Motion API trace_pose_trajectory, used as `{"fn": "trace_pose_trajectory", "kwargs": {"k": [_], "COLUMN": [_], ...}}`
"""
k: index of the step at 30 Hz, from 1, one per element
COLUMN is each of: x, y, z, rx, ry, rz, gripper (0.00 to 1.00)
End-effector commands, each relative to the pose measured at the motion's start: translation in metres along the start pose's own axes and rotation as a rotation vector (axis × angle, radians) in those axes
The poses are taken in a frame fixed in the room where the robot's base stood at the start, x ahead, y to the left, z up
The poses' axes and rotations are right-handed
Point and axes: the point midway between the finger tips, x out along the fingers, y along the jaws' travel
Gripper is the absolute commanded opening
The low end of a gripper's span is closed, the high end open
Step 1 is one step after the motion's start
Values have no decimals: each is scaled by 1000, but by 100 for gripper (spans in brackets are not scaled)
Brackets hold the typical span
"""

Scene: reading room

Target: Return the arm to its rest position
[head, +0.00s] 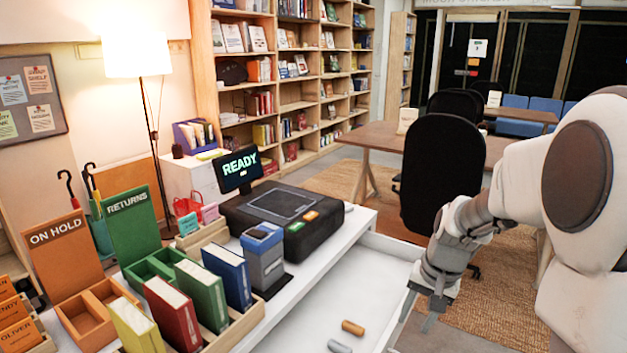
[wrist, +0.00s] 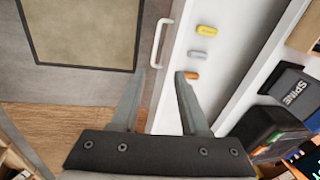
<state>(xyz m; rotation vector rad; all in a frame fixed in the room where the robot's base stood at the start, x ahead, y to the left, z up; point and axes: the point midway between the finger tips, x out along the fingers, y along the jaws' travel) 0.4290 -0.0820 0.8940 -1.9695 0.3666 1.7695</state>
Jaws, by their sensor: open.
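My gripper (head: 432,318) hangs at the end of my arm on the right of the head view, beside the white counter. In the wrist view its two fingers (wrist: 160,85) are spread apart with nothing between them. Below the counter top lies a white drawer or shelf surface (head: 375,285) with an orange piece (head: 353,327) and a grey piece (head: 339,346) on it. The wrist view shows a yellow piece (wrist: 206,30), a grey piece (wrist: 202,57) and an orange piece (wrist: 192,76) in a row on that white surface, apart from the fingers.
A black device (head: 285,215) with a READY screen (head: 240,170) stands on the counter. Several upright books (head: 203,295) and the ON HOLD (head: 63,250) and RETURNS (head: 132,225) trays stand at left. A black chair (head: 440,175) and a wooden table (head: 375,137) stand behind my arm.

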Motion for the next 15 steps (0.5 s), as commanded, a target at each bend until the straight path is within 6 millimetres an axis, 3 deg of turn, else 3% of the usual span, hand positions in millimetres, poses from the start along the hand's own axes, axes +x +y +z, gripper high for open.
{"fn": "trace_pose_trajectory", "kwargs": {"k": [1, 6, 15], "x": [-18, -63, -122], "y": [-6, -17, -20], "z": [10, 46, 116], "rx": [-41, -163, -359], "ry": [26, 92, 208], "rz": [6, 27, 45], "gripper": [45, 45, 45]}}
